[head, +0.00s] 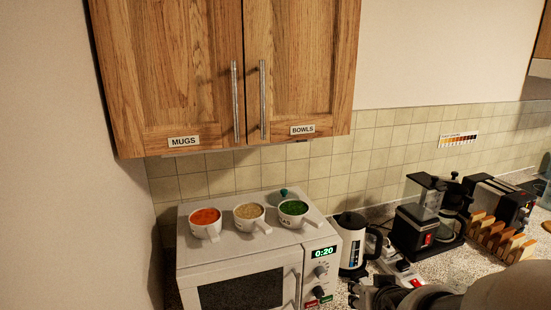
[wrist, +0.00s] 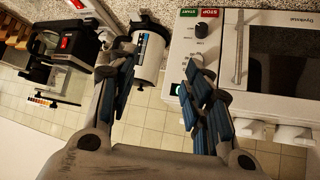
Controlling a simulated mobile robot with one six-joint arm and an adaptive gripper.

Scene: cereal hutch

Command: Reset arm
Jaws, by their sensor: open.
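My gripper (wrist: 155,90) shows in the wrist view with its two blue-padded fingers spread apart and nothing between them. In the head view only a part of my gripper (head: 385,292) shows at the bottom edge, in front of the counter and to the right of the microwave. In the wrist view the kettle (wrist: 150,50) appears behind the fingers and the microwave (wrist: 232,75) to their right. The gripper appears apart from both.
Three filled cups, orange (head: 205,229), beige (head: 249,224) and green (head: 293,219), stand on the microwave (head: 228,265). A shut cabinet (head: 200,70) labelled MUGS and BOWLS hangs above.

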